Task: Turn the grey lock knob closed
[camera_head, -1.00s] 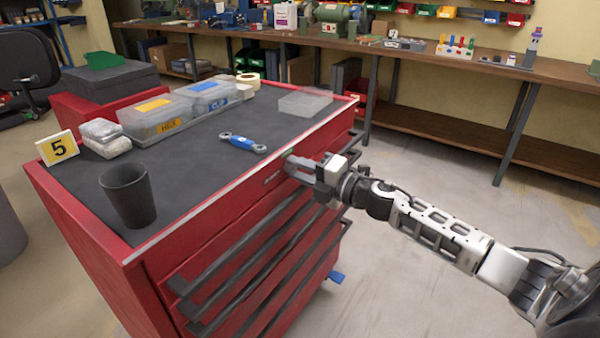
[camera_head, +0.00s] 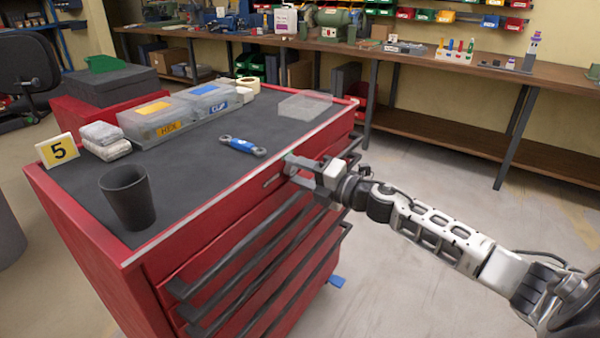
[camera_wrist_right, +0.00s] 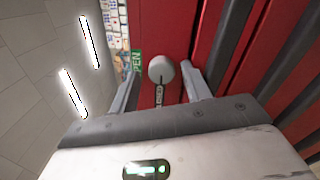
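The grey lock knob (camera_wrist_right: 161,69) is on the red front of the tool cabinet (camera_head: 105,285), near its top edge. My right gripper (camera_wrist_right: 162,72) is open, one finger on each side of the knob, with a gap visible on both sides. In the head view the right gripper (camera_head: 287,168) is at the cabinet's top front edge and hides the knob. My left gripper is not in view.
Drawer handles (camera_head: 235,250) stick out below the gripper.

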